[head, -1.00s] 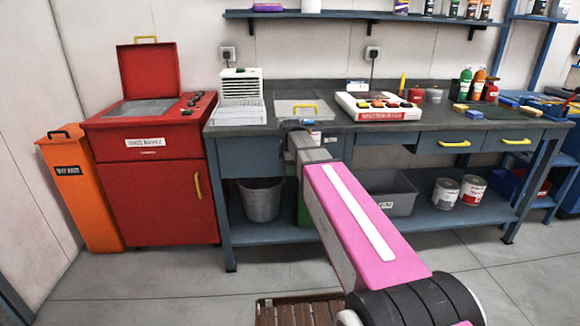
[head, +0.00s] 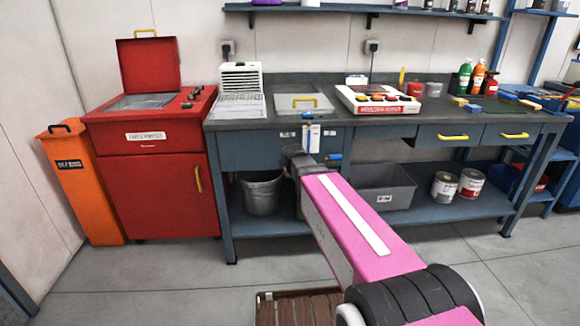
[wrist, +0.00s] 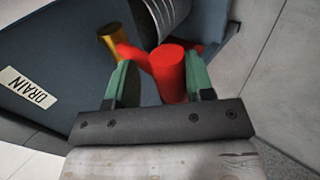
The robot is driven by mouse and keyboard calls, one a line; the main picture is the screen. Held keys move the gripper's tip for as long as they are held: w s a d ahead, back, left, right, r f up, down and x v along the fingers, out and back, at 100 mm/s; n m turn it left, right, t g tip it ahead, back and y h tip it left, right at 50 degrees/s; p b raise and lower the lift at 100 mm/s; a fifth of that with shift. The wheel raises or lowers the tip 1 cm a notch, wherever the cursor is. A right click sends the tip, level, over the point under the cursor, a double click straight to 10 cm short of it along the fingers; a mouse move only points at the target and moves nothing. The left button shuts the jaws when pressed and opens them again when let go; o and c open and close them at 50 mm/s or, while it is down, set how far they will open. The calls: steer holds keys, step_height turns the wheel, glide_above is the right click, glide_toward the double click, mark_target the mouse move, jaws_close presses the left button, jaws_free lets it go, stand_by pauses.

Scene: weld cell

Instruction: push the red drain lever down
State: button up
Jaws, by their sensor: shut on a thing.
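The red drain lever (wrist: 170,68) shows in the wrist view as a thick red grip, with a red arm running left to a brass fitting (wrist: 113,38). My gripper (wrist: 158,66) has its green fingers on either side of the red grip, shut on it. A white DRAIN label (wrist: 27,88) is on the blue-grey surface to the left. In the head view my arm reaches to the front of the workbench (head: 380,133), below its top. The lever and the fingers are hidden there.
A metal bucket (head: 261,194) stands on the lower shelf left of my arm, and a grey bin (head: 385,188) to its right. A red parts washer (head: 165,195) stands left of the bench. A wooden slatted platform (head: 298,308) lies on the floor.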

steer(key=shift+s+f+t, duration=0.1)
steer(key=shift+f+t, duration=0.4)
steer(key=shift+f, duration=0.3)
steer(key=shift+o, duration=0.3)
steer(key=shift+w+f, duration=0.25)
steer(key=shift+f, duration=0.9)
steer(key=shift+w+f, duration=0.3)
steer(key=shift+f, duration=0.2)
steer(key=shift+w+f, duration=0.25)
steer(key=shift+f, duration=0.2)
steer(key=shift+w+f, duration=0.1)
steer(key=o, duration=1.2)
steer(key=v, duration=1.2)
steer(key=shift+s, duration=0.55)
